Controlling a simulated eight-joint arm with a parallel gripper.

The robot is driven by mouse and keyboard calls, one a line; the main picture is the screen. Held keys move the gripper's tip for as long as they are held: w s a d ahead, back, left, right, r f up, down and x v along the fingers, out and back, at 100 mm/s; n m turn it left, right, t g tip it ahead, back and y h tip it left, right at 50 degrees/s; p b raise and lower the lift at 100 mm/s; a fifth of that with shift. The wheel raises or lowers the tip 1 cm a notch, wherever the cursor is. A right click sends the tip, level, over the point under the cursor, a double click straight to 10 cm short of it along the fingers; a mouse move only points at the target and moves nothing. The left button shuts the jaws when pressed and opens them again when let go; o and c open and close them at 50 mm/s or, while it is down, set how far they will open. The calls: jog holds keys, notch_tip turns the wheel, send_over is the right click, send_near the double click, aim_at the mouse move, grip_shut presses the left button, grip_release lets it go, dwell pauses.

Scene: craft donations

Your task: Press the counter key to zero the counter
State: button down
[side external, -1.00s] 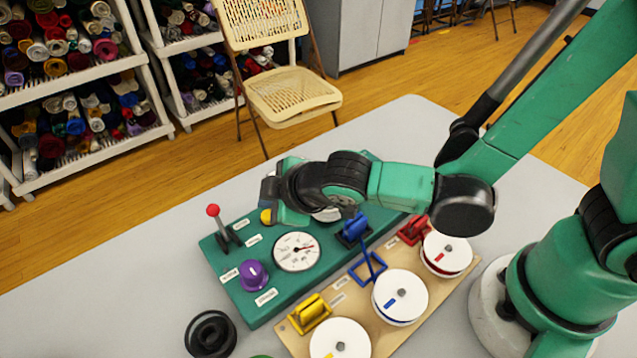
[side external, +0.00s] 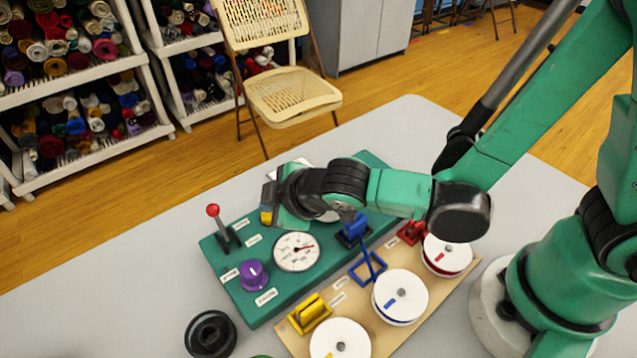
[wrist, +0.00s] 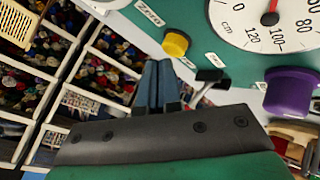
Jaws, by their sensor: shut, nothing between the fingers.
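The counter key is a round yellow button on the green panel (side external: 217,249); in the wrist view the yellow key (wrist: 176,43) is plain beside a label reading "ZERO" (wrist: 149,12). In the side view the yellow key (side external: 266,217) is partly hidden by my gripper. My gripper (wrist: 158,63) is shut and empty, its blue-grey fingertips close beside the key in the wrist image. I cannot tell whether they touch it. A white round dial (side external: 297,256) marked in cm, with a red pointer, sits near the key.
A red-knobbed lever (side external: 213,211) and a purple knob (side external: 253,274) stand on the panel near the key. A wooden board (side external: 373,345) with white spools (side external: 400,292) and coloured clamps lies in front.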

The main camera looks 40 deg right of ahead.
jog(key=shift+r, duration=0.1)
dwell(0.4)
jog(key=shift+r, duration=0.35)
jog(key=shift+r, duration=0.1)
jog(key=shift+r, duration=2.4)
